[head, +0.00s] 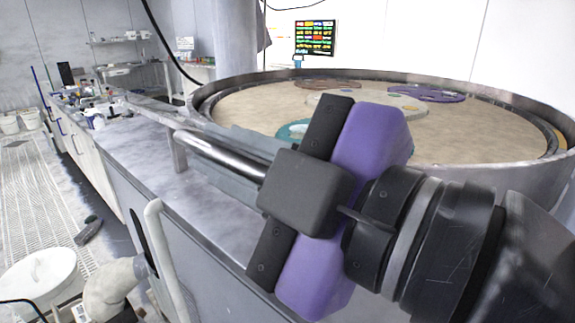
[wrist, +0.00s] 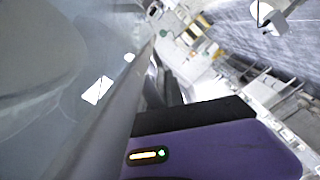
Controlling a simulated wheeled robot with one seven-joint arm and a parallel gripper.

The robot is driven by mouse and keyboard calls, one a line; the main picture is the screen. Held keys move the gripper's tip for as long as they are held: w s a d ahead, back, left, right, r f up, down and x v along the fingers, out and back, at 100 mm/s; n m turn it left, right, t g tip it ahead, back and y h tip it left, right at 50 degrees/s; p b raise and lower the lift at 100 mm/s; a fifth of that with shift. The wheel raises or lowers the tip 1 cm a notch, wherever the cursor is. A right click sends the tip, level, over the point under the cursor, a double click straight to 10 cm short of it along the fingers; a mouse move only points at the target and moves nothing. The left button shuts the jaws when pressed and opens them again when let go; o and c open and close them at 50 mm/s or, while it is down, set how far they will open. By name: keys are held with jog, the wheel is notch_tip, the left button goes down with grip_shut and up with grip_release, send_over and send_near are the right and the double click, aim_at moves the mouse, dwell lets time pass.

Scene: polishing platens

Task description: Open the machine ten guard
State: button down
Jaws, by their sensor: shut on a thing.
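A shiny metal bar handle (head: 220,158) stands on a bracket along the front edge of the polishing machine. A grey panel (head: 262,142) lies just behind the bar, low against the machine's rim; it looks like the guard, but my gripper hides much of it. My purple and black gripper (head: 275,187) is shut on the bar, toward its right end. The fingertips and the bar's far end are hidden behind the gripper body. In the wrist view, a long grey bar (wrist: 128,85) runs diagonally past the black finger of my gripper.
The round tan platen (head: 450,135) with several coloured discs lies behind my gripper, inside a raised metal rim (head: 210,93). A grey counter (head: 135,150) runs to the left. A white bin (head: 42,275) stands on the floor at lower left. The grated aisle floor (head: 35,185) is mostly clear.

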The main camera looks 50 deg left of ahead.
jog(key=shift+s+d+f+n+b, duration=0.1)
jog(key=shift+s+f+n+b, duration=0.2)
jog(key=shift+f+n+b, duration=0.55)
jog(key=c, duration=1.5)
grip_release()
jog(key=shift+o, duration=0.2)
jog(key=shift+d, duration=0.1)
jog(key=v, duration=0.7)
jog(key=shift+d, duration=0.35)
jog(key=shift+w, duration=0.15)
